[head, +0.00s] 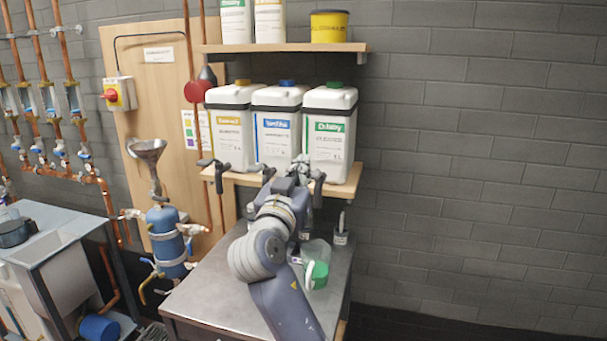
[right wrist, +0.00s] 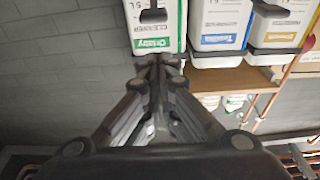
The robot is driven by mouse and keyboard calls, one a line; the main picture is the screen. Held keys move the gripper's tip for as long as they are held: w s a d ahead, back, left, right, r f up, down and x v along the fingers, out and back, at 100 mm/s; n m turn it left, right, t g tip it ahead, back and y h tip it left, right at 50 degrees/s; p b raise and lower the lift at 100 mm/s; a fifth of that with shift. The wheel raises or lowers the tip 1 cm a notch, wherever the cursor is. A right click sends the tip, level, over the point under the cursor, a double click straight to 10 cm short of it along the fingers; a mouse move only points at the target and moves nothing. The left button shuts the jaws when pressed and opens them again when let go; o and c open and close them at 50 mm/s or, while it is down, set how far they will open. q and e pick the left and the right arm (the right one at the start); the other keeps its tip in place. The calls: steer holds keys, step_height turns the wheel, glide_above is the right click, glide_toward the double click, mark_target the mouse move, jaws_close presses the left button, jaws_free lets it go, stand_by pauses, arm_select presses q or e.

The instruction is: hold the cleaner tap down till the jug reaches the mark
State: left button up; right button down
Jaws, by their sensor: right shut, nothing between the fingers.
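The cleaner container (head: 330,125), white with a green label, is the rightmost of three on the lower shelf. It also shows in the right wrist view (right wrist: 154,28). Its dark tap (head: 319,178) hangs at the shelf front, beside my gripper. My right gripper (head: 297,178) is shut and empty, just in front of the taps. In the right wrist view its closed fingertips (right wrist: 158,63) overlap the cleaner container's lower edge; whether they touch the tap cannot be told. A clear jug (head: 319,250) with a green part stands on the bench, partly behind my arm. Its mark and level cannot be made out. My left gripper is out of view.
Blue-labelled (head: 277,130) and yellow-labelled (head: 231,135) containers stand left of the cleaner, with other taps (head: 217,175) below. A small dark pot (head: 340,236) is at the bench's right edge. A blue vessel (head: 165,240) stands left. The bench's front left (head: 215,290) is clear.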

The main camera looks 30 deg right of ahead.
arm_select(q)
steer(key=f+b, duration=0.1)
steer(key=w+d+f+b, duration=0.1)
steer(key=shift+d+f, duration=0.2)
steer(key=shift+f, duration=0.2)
arm_select(e)
steer(key=v, duration=0.7)
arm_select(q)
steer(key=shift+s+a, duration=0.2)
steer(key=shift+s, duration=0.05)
arm_select(e)
steer(key=shift+s, duration=0.1)
steer(key=shift+f, duration=0.1)
